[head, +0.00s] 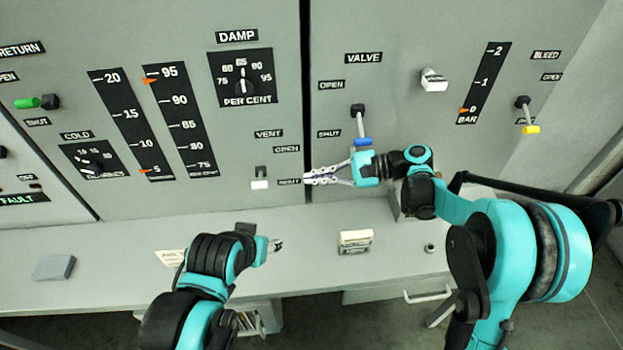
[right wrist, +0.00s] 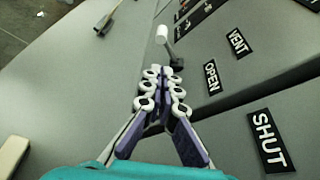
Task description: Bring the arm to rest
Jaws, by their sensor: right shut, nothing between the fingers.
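My right gripper (head: 308,179) is shut and empty in front of the panel, just right of the vent lever (head: 260,184) in the head view. The lever's white handle hangs down beside the SHUT label (head: 289,182). In the right wrist view the closed fingertips (right wrist: 161,72) show below the lever's white handle (right wrist: 162,33); whether they touch it I cannot tell. My left gripper (head: 277,245) is low over the desk ledge, small and partly hidden by its own wrist, so its jaws are unclear.
The valve lever (head: 362,140) with a blue tip is just above my right gripper. A yellow-tipped lever (head: 529,129) is at the right. A cream-topped block (head: 356,239) and a grey block (head: 54,267) lie on the ledge (head: 110,285). A drawer handle (head: 428,296) projects below.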

